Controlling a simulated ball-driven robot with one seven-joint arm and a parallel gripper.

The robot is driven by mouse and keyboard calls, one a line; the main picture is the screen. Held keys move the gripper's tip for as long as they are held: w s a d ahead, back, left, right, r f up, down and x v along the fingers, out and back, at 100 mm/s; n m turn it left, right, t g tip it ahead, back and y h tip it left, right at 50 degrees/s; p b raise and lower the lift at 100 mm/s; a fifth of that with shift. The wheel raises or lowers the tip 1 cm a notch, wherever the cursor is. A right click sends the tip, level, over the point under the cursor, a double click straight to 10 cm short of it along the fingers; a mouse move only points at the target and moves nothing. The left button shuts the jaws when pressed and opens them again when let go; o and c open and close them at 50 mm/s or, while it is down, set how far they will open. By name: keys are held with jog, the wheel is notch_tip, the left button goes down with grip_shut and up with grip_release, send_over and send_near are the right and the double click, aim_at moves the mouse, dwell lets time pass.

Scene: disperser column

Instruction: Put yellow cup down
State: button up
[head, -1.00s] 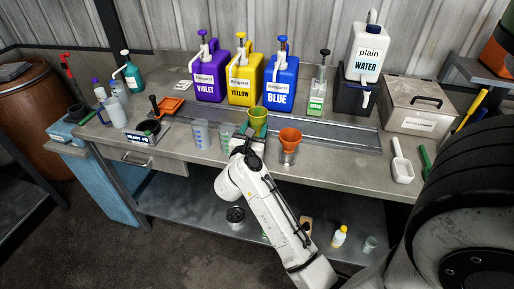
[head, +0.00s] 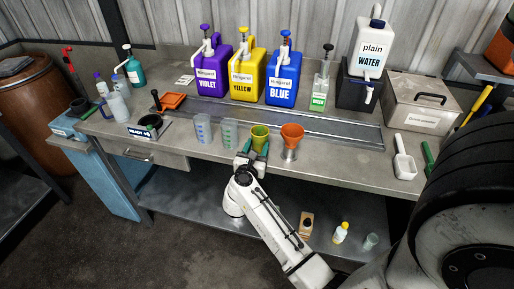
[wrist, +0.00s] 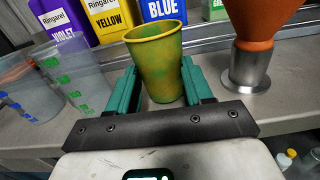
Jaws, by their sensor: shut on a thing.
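The yellow cup (head: 260,137), mottled yellow and green, is upright near the front edge of the workbench (head: 340,157). My gripper (head: 254,154) is shut on it, with a green finger on each side. In the wrist view the cup (wrist: 158,58) stands between the fingertips (wrist: 160,70), its rim well above them. Its base is low at the bench surface, but I cannot tell whether it touches.
An orange funnel on a metal stand (head: 291,138) stands close to the right of the cup. Clear measuring beakers (head: 229,133) stand to its left. A metal drip tray (head: 330,125) and pump jugs (head: 283,78) lie behind.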

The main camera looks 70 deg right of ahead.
jog(key=shift+f, duration=0.2)
jog(key=o, duration=1)
jog(key=shift+r, duration=0.15)
